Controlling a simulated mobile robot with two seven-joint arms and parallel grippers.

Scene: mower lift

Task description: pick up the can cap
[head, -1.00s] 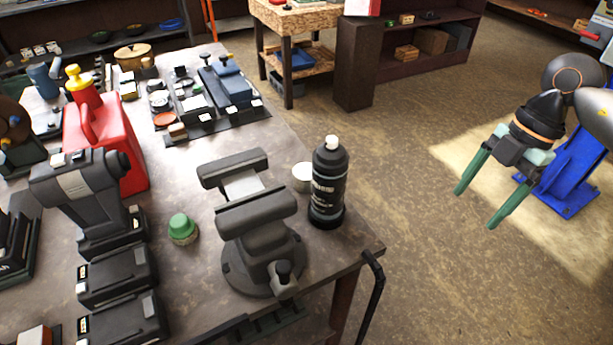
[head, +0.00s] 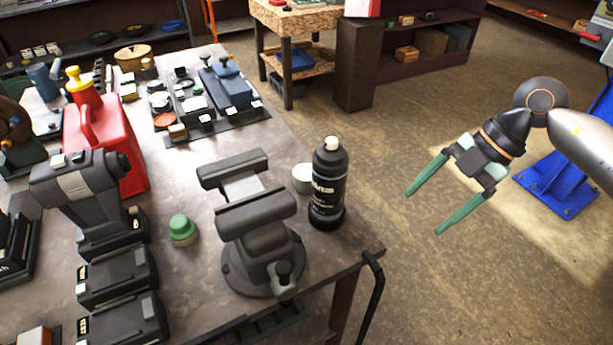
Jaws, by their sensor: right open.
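A small green cap (head: 182,229) lies on the workbench (head: 200,275), left of the grey vise (head: 255,225). A red can (head: 112,140) with a yellow spout and top (head: 77,84) stands behind it to the left. I cannot tell for sure that the green cap belongs to this can. My right gripper (head: 422,213) is open and empty, out over the floor, right of the bench and well away from the cap. My left gripper is not in view.
A black bottle (head: 328,190) and a pale round tin (head: 302,178) stand right of the vise. A dark power tool (head: 85,195) and black battery packs (head: 120,285) are left of the cap. A black hose (head: 374,290) hangs at the bench corner.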

